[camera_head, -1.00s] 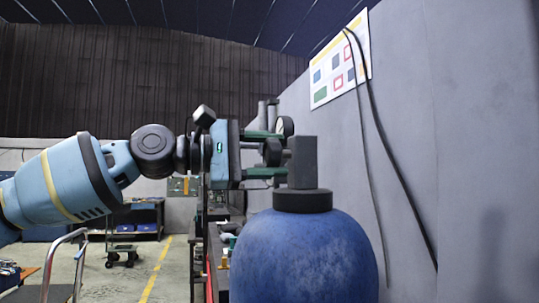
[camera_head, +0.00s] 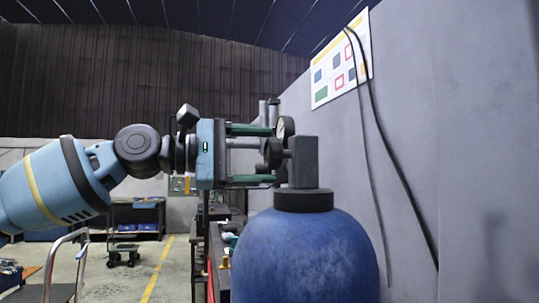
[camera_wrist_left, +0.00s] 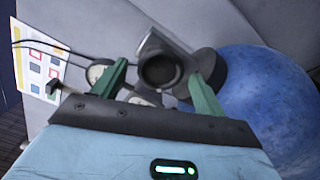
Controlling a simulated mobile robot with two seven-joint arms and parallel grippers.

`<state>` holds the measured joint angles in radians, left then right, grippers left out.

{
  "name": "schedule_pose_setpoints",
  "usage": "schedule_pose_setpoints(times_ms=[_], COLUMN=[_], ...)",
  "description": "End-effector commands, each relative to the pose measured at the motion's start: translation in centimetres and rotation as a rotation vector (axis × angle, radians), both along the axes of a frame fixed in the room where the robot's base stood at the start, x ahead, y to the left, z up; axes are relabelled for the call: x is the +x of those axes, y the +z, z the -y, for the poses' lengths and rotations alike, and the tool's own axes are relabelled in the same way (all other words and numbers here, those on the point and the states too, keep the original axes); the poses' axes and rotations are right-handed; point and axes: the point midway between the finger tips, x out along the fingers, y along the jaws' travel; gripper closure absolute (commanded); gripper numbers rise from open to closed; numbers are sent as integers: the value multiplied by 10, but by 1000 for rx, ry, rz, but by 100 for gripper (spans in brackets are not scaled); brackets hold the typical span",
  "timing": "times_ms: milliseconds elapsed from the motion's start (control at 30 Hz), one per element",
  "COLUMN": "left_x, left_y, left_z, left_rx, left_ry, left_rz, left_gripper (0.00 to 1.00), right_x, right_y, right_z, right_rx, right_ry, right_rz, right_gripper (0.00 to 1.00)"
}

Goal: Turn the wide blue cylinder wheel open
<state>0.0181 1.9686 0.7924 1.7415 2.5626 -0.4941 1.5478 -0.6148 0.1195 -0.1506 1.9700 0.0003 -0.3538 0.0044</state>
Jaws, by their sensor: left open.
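The wide blue cylinder (camera_head: 305,262) stands at the lower middle of the head view, with a black collar and a grey valve block (camera_head: 304,162) on top. Its dark round wheel (camera_head: 272,153) faces left, on the side of the block. My left gripper (camera_head: 273,155) comes in from the left with its green fingers apart, one above and one below the wheel. In the left wrist view the wheel (camera_wrist_left: 160,69) lies between the spread fingertips, with the blue cylinder (camera_wrist_left: 270,105) to the right. I cannot tell whether either finger touches the wheel. My right gripper is out of view.
A round gauge (camera_head: 285,129) and grey upright posts show behind the upper finger. A grey wall with a chart (camera_head: 341,62) and hanging black cables stands at the right. A cart (camera_head: 135,220) and a metal handrail are at the left, with open floor between.

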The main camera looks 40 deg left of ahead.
Motion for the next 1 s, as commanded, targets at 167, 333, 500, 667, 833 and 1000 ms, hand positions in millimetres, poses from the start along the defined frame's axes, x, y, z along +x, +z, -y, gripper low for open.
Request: schedule_pose_setpoints(times_ms=[167,333,500,667,833,1000], left_x=[-24,-37,-41,-41,-41,-40], left_y=[2,1,0,0,0,0], left_z=[-20,-31,-34,-34,-34,-35], left_rx=[-4,0,0,0,0,0], left_ry=[-1,-1,-1,-1,-1,0], left_rz=[6,3,0,0,0,0], left_gripper=[28,28,28,28,28,28], right_x=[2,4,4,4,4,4], right_y=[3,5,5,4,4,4], right_z=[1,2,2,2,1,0], right_rx=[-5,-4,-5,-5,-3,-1], right_ry=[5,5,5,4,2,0], right_rz=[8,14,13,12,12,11], right_gripper=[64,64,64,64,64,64])
